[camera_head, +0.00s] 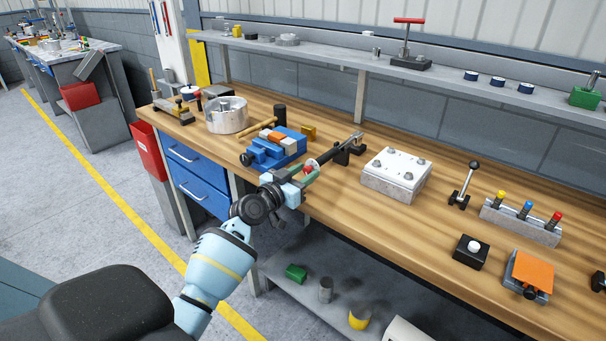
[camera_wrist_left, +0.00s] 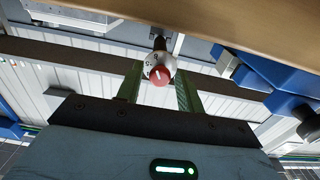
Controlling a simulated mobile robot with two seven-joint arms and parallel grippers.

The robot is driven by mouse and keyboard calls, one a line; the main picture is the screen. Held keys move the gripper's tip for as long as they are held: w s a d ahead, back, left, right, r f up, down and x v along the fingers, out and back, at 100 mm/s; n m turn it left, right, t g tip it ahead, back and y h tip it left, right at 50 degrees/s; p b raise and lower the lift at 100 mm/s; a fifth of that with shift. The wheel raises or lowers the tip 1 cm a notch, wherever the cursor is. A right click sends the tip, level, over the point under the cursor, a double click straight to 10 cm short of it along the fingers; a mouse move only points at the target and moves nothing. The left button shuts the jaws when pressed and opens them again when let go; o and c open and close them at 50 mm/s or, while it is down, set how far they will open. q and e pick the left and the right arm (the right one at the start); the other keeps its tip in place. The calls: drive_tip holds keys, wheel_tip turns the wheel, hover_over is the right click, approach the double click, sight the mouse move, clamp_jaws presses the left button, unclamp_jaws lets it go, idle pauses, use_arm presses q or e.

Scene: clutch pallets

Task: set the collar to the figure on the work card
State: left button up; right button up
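A pale collar (camera_head: 313,163) with a red end sits on the end of a dark rod (camera_head: 333,151) at the front edge of the wooden bench. In the left wrist view the collar (camera_wrist_left: 152,63) shows dark marks, too small to read, around its red end (camera_wrist_left: 160,76). My left gripper (camera_head: 304,174) is at the collar. In the left wrist view its green fingers (camera_wrist_left: 159,72) stand apart, one on each side of the collar, with gaps showing. My right gripper is in neither view. I cannot make out a work card with a readable figure.
A blue vise (camera_head: 270,150) stands just left of the collar, and a bolted metal block (camera_head: 396,174) to the right. A lever (camera_head: 463,185) and a rack of coloured knobs (camera_head: 520,222) stand farther right. A shelf (camera_head: 340,58) runs behind.

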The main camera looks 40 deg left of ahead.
use_arm(q)
clamp_jaws()
